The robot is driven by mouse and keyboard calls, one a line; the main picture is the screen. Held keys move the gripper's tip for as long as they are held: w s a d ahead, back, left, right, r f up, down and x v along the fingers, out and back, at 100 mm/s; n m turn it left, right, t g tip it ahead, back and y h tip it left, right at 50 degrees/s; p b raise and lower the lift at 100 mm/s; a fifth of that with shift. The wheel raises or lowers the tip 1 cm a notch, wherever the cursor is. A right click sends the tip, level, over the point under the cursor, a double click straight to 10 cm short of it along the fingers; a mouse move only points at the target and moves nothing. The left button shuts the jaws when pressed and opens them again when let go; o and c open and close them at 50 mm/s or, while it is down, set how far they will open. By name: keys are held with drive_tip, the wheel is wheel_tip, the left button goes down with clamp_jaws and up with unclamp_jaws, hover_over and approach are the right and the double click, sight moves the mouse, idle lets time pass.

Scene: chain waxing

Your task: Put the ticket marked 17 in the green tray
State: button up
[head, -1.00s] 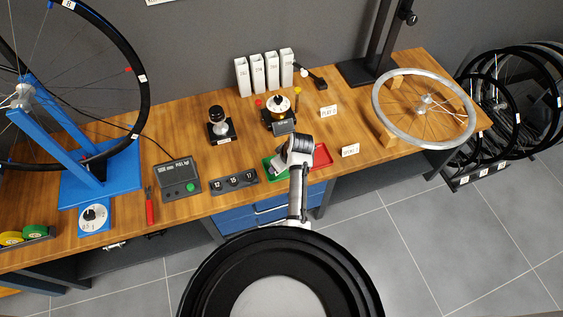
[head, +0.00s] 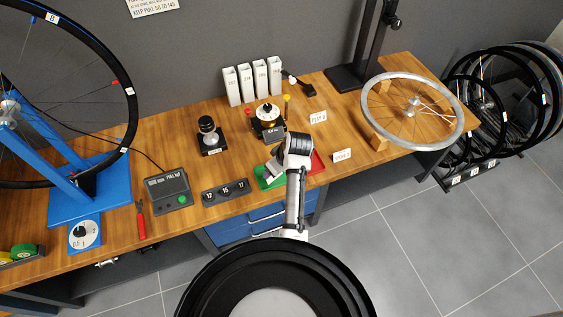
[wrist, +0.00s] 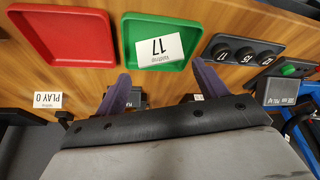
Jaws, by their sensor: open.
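The white ticket marked 17 (wrist: 160,48) lies in the green tray (wrist: 138,20) in the wrist view, its number upside down there. My gripper (wrist: 161,72) is open and empty, its two purple-grey fingers apart at the tray's near edge. The ticket is not between the fingers. In the head view my gripper (head: 272,168) is over the green tray (head: 263,184), hiding much of it, and I cannot make out the ticket there.
A red tray (wrist: 66,58) sits beside the green one. A dark block (head: 225,192) with round pieces marked 12, 15 and 17 is on its other side. A grey box with a green button (head: 166,190) and red-handled pliers (head: 141,222) lie farther left.

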drive_tip(key=v, duration=0.6)
drive_tip(key=shift+r, duration=0.2)
drive_tip(key=shift+s+d, duration=0.1)
